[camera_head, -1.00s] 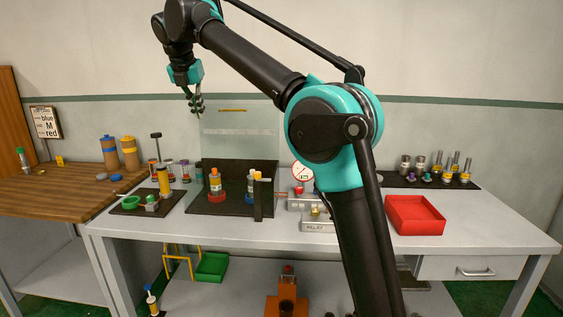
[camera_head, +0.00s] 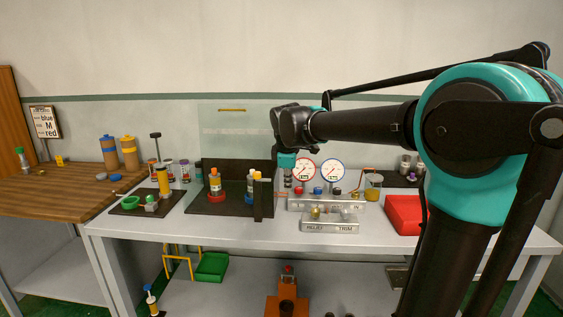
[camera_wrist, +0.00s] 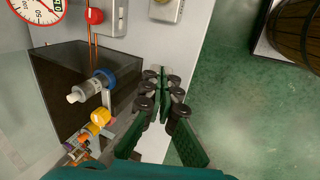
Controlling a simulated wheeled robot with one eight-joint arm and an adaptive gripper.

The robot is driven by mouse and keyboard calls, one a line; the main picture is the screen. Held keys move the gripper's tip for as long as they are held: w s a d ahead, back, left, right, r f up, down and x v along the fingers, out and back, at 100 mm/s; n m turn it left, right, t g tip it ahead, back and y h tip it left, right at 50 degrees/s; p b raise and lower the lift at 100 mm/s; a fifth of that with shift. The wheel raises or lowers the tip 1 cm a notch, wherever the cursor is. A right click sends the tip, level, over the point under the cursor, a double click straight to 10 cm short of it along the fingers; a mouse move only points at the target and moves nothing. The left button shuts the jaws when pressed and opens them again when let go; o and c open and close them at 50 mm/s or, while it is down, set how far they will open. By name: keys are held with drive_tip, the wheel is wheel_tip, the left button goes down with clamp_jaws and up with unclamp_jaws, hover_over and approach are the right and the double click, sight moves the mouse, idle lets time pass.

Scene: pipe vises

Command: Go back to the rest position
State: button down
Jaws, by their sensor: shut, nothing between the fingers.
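My gripper (camera_head: 288,182) hangs pointing down in the head view, just right of the dark bench stand and in front of the left part of the gauge panel. It looks small there and its fingertips are hard to make out. In the wrist view my gripper (camera_wrist: 161,78) has its fingers together with nothing held between them. The grey bench edge and green floor show below the fingers. My arm reaches in from the right.
The dark stand (camera_head: 235,208) holds bottles with orange and blue parts. The gauge panel (camera_head: 330,203) stands right of it, with two round dials (camera_head: 332,170). A red tray (camera_head: 402,215) is partly behind my arm. A clear screen (camera_head: 237,135) rises behind the stand.

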drive_tip(key=s+d+f+m, duration=0.8)
drive_tip(key=s+f, duration=0.4)
drive_tip(key=s+d+f+m, duration=0.8)
drive_tip(key=s+d+f, duration=0.1)
drive_tip(key=s+f, duration=0.3)
drive_tip(key=shift+s+m, duration=0.2)
drive_tip(key=shift+m, duration=0.1)
